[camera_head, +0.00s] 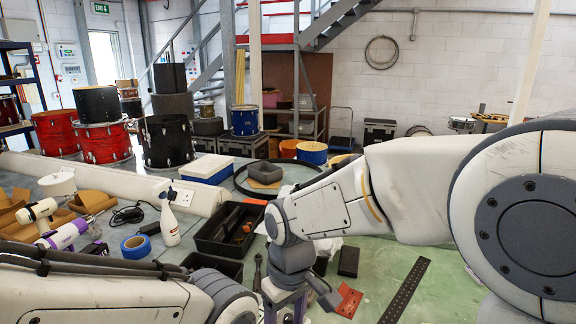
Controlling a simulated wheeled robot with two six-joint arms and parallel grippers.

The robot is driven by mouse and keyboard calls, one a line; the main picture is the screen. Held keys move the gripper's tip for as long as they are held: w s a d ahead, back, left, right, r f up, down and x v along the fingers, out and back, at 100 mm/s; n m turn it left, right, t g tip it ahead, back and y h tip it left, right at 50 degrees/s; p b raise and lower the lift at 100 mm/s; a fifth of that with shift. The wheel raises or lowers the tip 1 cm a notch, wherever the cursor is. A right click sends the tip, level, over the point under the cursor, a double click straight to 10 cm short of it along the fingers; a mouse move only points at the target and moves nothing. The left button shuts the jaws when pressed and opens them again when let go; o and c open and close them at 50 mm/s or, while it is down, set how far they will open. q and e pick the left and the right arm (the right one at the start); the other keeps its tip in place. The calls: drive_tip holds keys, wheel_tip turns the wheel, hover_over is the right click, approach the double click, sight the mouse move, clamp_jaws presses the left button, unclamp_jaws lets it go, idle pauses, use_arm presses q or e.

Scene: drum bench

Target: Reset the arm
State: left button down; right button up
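My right arm reaches in from the right and crosses the bench to the middle of the camera_head view. Its wrist bends down there, and my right gripper (298,298) is partly visible at the lower middle, pointing down. Its fingertips are not clear, so I cannot tell whether it is open or shut. My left arm lies along the lower left edge. Its gripper is not visible. No object shows clearly held by either arm.
A black tray (212,243), a white spray bottle (170,222), blue tape (136,246) and a dark hoop (238,181) lie on the bench. A red piece (348,302) and a perforated black strip (405,290) lie at right. Drums (104,143) stand behind.

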drive_tip(key=s+d, duration=0.2)
drive_tip(key=s, duration=0.5)
drive_tip(key=s+d, duration=0.3)
drive_tip(key=s, duration=0.5)
drive_tip(key=shift+d+f+m, duration=0.15)
drive_tip(key=shift+f+m, duration=0.05)
drive_tip(key=shift+m, duration=0.1)
drive_tip(key=shift+s, duration=0.1)
